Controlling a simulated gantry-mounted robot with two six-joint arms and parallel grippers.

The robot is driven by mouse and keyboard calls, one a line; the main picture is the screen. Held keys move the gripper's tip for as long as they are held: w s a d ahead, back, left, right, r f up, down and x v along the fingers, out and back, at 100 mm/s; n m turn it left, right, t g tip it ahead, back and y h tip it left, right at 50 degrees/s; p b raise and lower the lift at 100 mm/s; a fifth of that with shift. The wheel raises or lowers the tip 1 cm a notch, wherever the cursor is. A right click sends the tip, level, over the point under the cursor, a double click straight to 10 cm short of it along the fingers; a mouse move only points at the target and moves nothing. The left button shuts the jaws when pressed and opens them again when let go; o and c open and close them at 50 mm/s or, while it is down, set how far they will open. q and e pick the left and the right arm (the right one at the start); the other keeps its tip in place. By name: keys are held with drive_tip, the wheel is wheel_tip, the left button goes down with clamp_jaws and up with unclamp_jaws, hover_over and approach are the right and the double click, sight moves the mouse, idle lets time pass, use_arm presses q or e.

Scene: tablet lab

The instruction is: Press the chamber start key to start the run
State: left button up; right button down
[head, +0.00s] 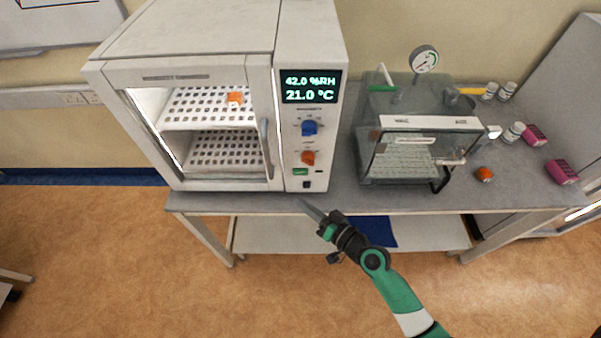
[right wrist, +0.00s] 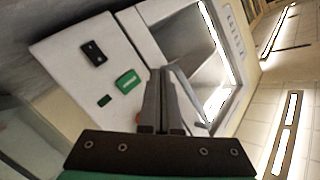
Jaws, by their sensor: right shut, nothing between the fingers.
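The white chamber (head: 215,45) stands on the bench at the left, with a lit display (head: 310,86) reading 42.0 %RH and 21.0 °C. Its front panel carries a blue knob (head: 309,127), an orange-red knob (head: 308,158) and, below them, a green key (head: 300,172). The green key also shows clearly in the right wrist view (right wrist: 128,82), beside a dark rocker switch (right wrist: 94,52). My right gripper (head: 306,206) is shut and empty, just below the panel in the head view. In the right wrist view its fingertips (right wrist: 166,72) appear right of the green key; contact is not visible. My left gripper is out of view.
A clear-walled box with a gauge (head: 424,59) stands to the right. The bench front edge is near my gripper.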

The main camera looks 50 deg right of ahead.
sight(295, 173)
drive_tip(key=shift+w+d+b, duration=1.1)
drive_tip(key=shift+w+d, duration=1.35)
drive_tip(key=shift+d, duration=0.1)
drive_tip(key=shift+w+d, duration=0.1)
drive_tip(key=shift+w+d+b, duration=0.2)
drive_tip(key=shift+b, duration=0.1)
drive_tip(key=shift+w+d, duration=0.2)
drive_tip(key=shift+d, duration=0.05)
idle(0.5)
idle(0.4)
drive_tip(key=shift+s+a, duration=0.5)
drive_tip(key=shift+a, duration=0.05)
